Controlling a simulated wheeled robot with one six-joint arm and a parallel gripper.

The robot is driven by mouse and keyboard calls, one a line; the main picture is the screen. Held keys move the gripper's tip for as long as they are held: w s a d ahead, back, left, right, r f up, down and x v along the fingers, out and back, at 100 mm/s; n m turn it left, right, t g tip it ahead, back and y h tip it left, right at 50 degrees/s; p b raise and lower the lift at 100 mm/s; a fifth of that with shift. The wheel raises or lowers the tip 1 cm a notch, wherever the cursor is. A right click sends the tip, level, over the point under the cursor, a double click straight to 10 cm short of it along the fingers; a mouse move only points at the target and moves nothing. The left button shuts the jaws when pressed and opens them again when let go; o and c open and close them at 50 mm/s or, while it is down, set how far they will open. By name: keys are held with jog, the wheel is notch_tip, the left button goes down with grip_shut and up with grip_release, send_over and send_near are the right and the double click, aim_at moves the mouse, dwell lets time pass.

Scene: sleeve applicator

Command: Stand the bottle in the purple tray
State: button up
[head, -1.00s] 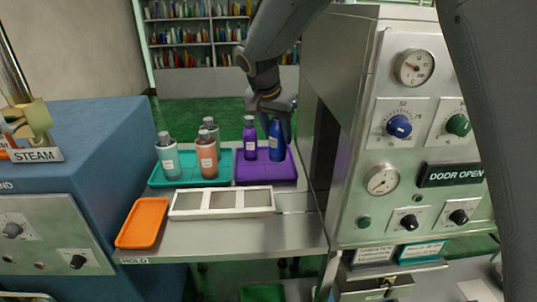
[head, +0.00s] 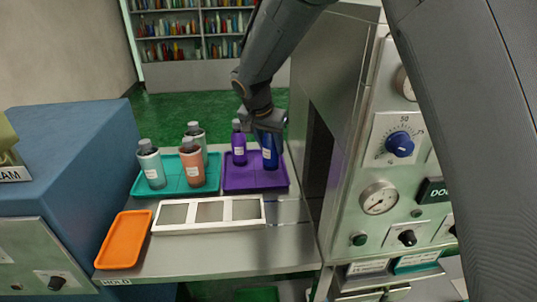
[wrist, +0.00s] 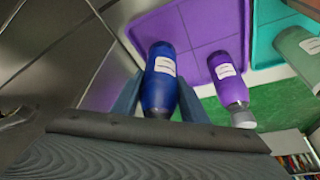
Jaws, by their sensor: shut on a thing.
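The blue bottle (head: 270,152) is upright at the right part of the purple tray (head: 240,181) in the head view. My gripper (head: 262,124) is shut on its upper part from above and behind. In the wrist view the blue bottle (wrist: 160,82) sits between the two fingers, its white label showing and its base over the tray's edge area. I cannot tell whether its base touches the tray. A purple bottle (head: 239,150) stands in the same tray, just left of the blue one and apart from it.
A teal tray (head: 170,190) with several bottles stands to the left. A white three-part frame (head: 208,227) and an orange tray (head: 122,240) lie in front. The steel machine (head: 345,110) rises close on the right. Bare bench top lies at the front.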

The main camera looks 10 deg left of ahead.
aim_at(270, 154)
jog(key=shift+f+p, duration=0.55)
jog(key=shift+f, duration=1.4)
jog(key=shift+f, duration=0.1)
jog(key=shift+f, duration=0.1)
jog(key=o, duration=1.2)
jog(key=shift+o, duration=0.2)
jog(key=shift+a+r, duration=0.1)
jog(key=shift+r, duration=0.3)
jog(key=b+v, duration=0.3)
jog(key=v, duration=0.8)
jog(key=shift+s+r+b, duration=0.25)
jog(key=shift+b, duration=0.15)
